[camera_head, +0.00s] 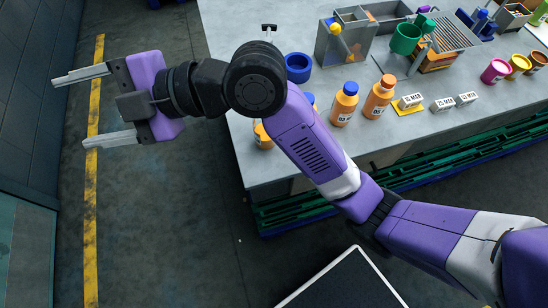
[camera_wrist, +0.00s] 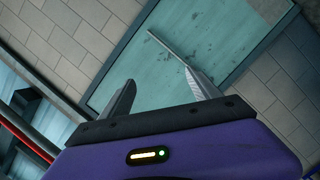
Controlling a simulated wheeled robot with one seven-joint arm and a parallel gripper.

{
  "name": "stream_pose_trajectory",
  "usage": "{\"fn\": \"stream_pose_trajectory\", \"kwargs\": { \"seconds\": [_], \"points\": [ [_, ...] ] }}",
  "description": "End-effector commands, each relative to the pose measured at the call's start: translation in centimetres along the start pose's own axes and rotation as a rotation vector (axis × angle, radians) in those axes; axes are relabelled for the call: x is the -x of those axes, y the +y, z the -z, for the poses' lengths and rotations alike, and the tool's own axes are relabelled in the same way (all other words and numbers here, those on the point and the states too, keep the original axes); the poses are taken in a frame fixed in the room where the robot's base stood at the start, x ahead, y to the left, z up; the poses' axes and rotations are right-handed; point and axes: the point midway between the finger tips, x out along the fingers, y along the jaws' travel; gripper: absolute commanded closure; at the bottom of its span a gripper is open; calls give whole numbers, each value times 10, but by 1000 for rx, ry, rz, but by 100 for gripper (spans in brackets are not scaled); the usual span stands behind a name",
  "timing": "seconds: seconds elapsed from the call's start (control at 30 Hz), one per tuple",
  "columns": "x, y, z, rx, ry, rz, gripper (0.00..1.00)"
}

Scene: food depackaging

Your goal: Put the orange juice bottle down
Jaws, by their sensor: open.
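An orange bottle with a blue cap (camera_head: 343,107) stands upright on the grey table (camera_head: 400,140). Beside it, to the right, stands an orange bottle with an orange cap (camera_head: 376,103). I cannot tell from the labels which one is the orange juice bottle. Another orange item (camera_head: 263,137) is partly hidden behind my arm near the table's left edge. My gripper (camera_head: 70,113) is open and empty, off to the left of the table above the floor. In the wrist view its spread fingers (camera_wrist: 158,78) have nothing between them.
A blue bowl (camera_head: 298,68) and a grey dispenser-like box (camera_head: 346,38) are behind the bottles. Small white-labelled cartons (camera_head: 442,105) lie to their right. A green bucket (camera_head: 405,39) and several cups stand farther right. The floor around my gripper is clear, with a yellow line (camera_head: 91,200).

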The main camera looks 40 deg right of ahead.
Motion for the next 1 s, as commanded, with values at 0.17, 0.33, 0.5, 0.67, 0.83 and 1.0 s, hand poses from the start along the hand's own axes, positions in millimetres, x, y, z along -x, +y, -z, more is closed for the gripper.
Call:
{"fn": "stream_pose_trajectory", "kwargs": {
  "seconds": [0.17, 0.33, 0.5, 0.67, 0.83, 1.0],
  "points": [
    [10, -12, -15, -333, -29, -222, 28],
    [36, -40, -43, -614, -92, -411, 28],
    [76, -88, -71, -845, -183, -577, 28],
    [126, -142, -87, -1002, -285, -713, 28],
    [190, -198, -90, -1096, -396, -828, 28],
    [259, -244, -76, -1122, -492, -897, 28]
  ]
}}
